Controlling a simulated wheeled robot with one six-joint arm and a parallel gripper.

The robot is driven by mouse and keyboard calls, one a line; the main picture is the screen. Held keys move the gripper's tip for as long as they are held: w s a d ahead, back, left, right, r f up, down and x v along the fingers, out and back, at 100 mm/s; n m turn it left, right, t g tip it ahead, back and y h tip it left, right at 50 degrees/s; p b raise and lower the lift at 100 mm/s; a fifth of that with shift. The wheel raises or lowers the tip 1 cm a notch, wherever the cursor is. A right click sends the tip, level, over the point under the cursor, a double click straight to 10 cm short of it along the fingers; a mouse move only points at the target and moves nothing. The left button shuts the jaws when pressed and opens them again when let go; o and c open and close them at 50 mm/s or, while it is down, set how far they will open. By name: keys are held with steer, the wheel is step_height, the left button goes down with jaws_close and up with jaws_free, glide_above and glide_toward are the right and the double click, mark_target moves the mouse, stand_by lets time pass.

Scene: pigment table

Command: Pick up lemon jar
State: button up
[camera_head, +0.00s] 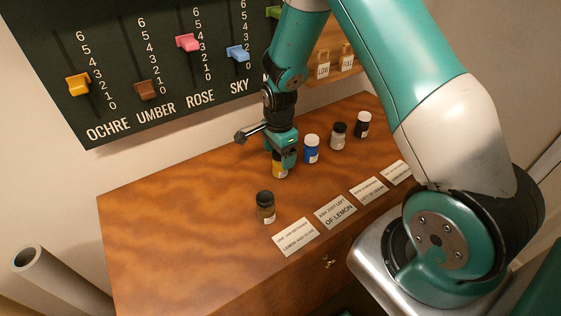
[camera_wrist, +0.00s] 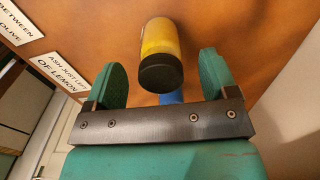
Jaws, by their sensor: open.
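The lemon jar (camera_head: 279,172) is yellow and stands on the wooden table in the head view. Its upper part is hidden by my gripper (camera_head: 282,158), which is over it. In the wrist view the jar (camera_wrist: 160,40) shows its yellow body and black lid. The two green fingers of my gripper (camera_wrist: 162,82) are apart on either side, with the lid lying in the gap between them in the picture. The fingers do not visibly touch the jar.
A blue jar (camera_head: 311,152) with a white lid stands close right of the lemon jar, with a grey jar (camera_head: 338,137) and a dark jar (camera_head: 362,126) beyond. An olive-brown jar (camera_head: 265,209) stands nearer the front left. Label cards (camera_head: 296,237) line the front edge. A slider board (camera_head: 150,60) is behind.

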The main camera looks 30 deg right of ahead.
steer(key=shift+f, duration=1.4)
steer(key=c, duration=1)
steer(key=shift+r, duration=0.1)
steer(key=shift+c, duration=0.2)
